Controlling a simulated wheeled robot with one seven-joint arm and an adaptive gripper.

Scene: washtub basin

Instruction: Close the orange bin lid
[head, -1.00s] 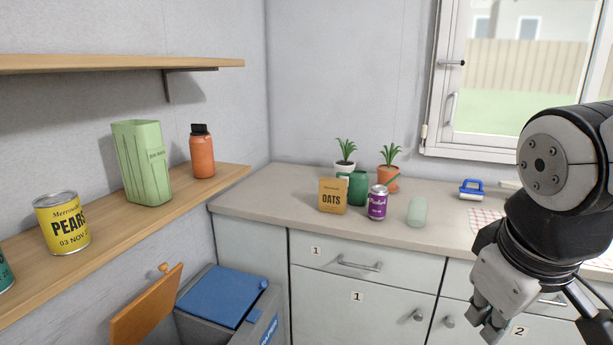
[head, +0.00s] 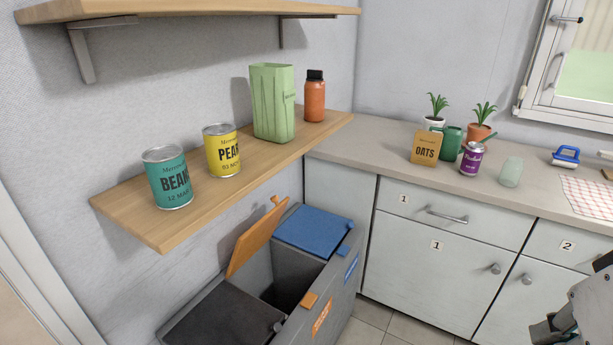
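The orange bin lid (head: 257,240) stands raised, leaning back toward the wall, with a small orange knob at its upper corner. Below it the middle compartment of the grey bin (head: 262,268) is open and dark inside. An orange catch (head: 308,301) and an orange label (head: 321,318) are on the bin's front beside that compartment. My gripper (head: 548,330) shows only partly at the lower right edge, well away from the bin, in front of the cabinets. Its fingers are cut off by the frame, so its opening is unclear.
The blue lid (head: 314,229) and dark grey lid (head: 222,316) flank the opening, both down. A wooden shelf (head: 160,230) with cans, a green carton and an orange bottle overhangs behind the bin. The counter (head: 385,148) is at right. Floor tiles (head: 375,322) are clear before the bin.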

